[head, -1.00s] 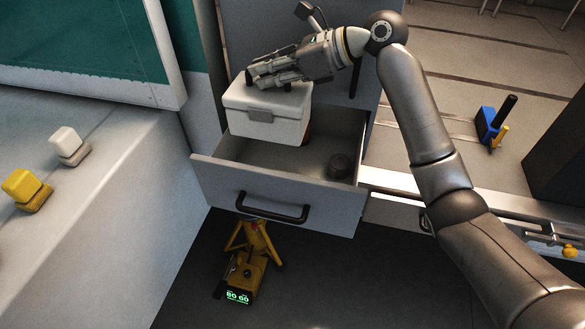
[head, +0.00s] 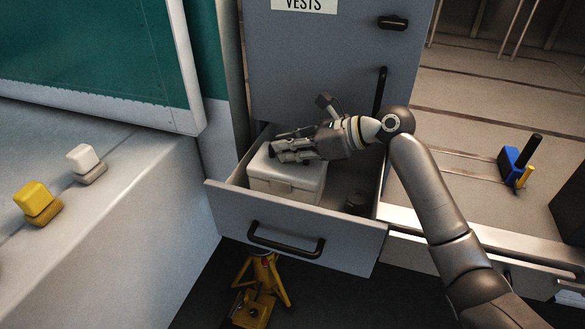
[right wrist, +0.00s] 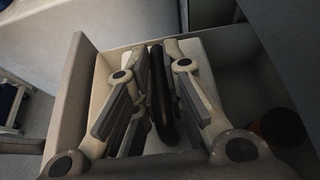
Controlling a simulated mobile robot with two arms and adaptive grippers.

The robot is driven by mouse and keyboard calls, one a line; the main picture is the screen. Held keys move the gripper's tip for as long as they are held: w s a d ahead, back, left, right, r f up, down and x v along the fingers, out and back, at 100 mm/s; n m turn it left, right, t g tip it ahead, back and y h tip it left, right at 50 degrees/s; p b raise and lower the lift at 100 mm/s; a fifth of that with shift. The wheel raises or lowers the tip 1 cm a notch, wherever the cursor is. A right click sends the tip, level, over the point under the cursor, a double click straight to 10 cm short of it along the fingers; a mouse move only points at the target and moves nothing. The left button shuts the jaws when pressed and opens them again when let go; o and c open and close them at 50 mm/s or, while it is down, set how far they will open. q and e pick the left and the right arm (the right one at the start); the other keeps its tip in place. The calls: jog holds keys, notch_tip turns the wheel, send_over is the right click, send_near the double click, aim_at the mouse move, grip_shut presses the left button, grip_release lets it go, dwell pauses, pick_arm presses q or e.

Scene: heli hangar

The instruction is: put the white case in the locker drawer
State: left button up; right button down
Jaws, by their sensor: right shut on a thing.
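The white case (head: 287,178) sits inside the open locker drawer (head: 290,232), in its left part, with its lower portion hidden behind the drawer front. My right gripper (head: 275,152) is over the case lid and shut on its handle. In the right wrist view the fingers (right wrist: 152,95) close around the dark handle (right wrist: 160,95), with the white case (right wrist: 200,60) below and the drawer wall (right wrist: 72,85) beside it. Whether the case touches the drawer floor is hidden. My left gripper is not in view.
A dark round object (head: 357,200) lies in the drawer's right part. The grey locker (head: 330,70) with a VESTS label rises behind. A yellow device (head: 252,305) stands on the floor below. White (head: 86,160) and yellow (head: 36,200) blocks sit on the left surface.

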aim_at(299, 162)
jog(key=shift+f+p, duration=0.3)
jog(key=shift+f, duration=1.95)
jog(key=c, duration=1.9)
grip_release()
jog(key=shift+f, duration=0.2)
jog(key=o, duration=0.4)
jog(key=shift+s+d+r, duration=0.1)
jog(key=shift+d+r, duration=0.1)
jog(key=shift+d, duration=0.05)
jog(key=b+v, duration=0.2)
jog(key=v, duration=0.9)
jog(key=shift+d+r, duration=0.2)
jog(key=shift+s, duration=0.1)
